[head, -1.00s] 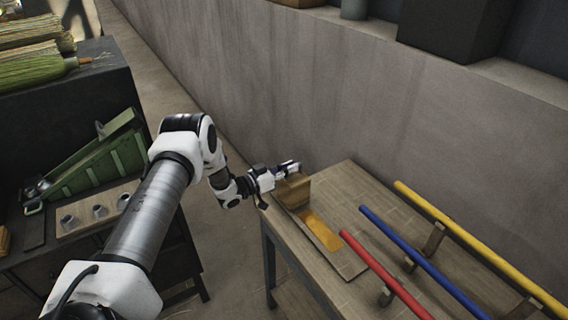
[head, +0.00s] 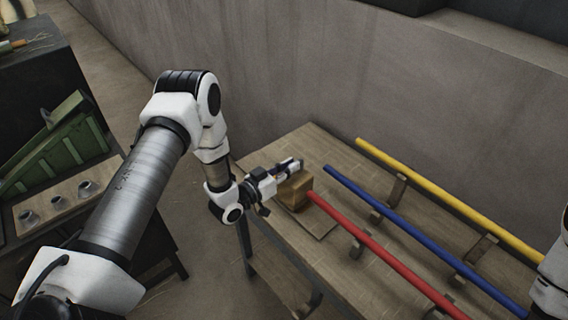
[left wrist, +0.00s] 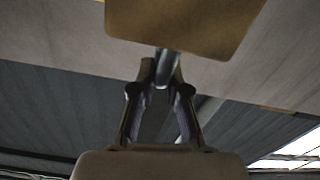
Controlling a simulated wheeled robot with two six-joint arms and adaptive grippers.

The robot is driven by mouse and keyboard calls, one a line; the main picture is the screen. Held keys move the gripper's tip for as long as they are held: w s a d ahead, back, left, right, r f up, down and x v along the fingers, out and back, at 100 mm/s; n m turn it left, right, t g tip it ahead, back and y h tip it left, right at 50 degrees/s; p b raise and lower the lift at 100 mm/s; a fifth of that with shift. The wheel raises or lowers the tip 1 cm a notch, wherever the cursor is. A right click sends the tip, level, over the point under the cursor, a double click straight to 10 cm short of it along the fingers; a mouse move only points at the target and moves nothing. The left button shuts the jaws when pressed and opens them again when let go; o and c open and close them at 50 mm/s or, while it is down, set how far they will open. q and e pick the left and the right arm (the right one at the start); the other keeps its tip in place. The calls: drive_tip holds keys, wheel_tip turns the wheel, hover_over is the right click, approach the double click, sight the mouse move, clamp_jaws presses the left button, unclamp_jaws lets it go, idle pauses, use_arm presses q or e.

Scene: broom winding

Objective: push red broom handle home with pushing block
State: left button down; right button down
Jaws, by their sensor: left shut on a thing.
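The pushing block (head: 296,190) is a brown wooden block above the table's near left part. My left gripper (head: 290,168) is shut on it. In the left wrist view, my fingers (left wrist: 163,82) close around a grey grip, with the block (left wrist: 185,22) beyond them. The red broom handle (head: 385,258) lies sloping across its supports, its far left end right beside the block. Whether they touch I cannot tell. A flat wooden board (head: 319,224) lies under the block. My right gripper is not in view; only part of my right arm shows at the right edge.
A blue handle (head: 410,233) and a yellow handle (head: 440,193) lie roughly parallel to the red one on wooden supports on the table (head: 310,145). A wall stands behind. A dark bench at left holds a green rack (head: 62,150) and several grey cups.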

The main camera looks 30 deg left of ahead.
use_arm(q)
drive_tip(key=shift+f, duration=0.15)
drive_tip(key=c, duration=1.3)
unclamp_jaws()
drive_tip(key=shift+o, duration=0.6)
drive_tip(key=shift+w, duration=0.15)
drive_tip(key=v, duration=1.2)
drive_tip(key=shift+f, duration=0.15)
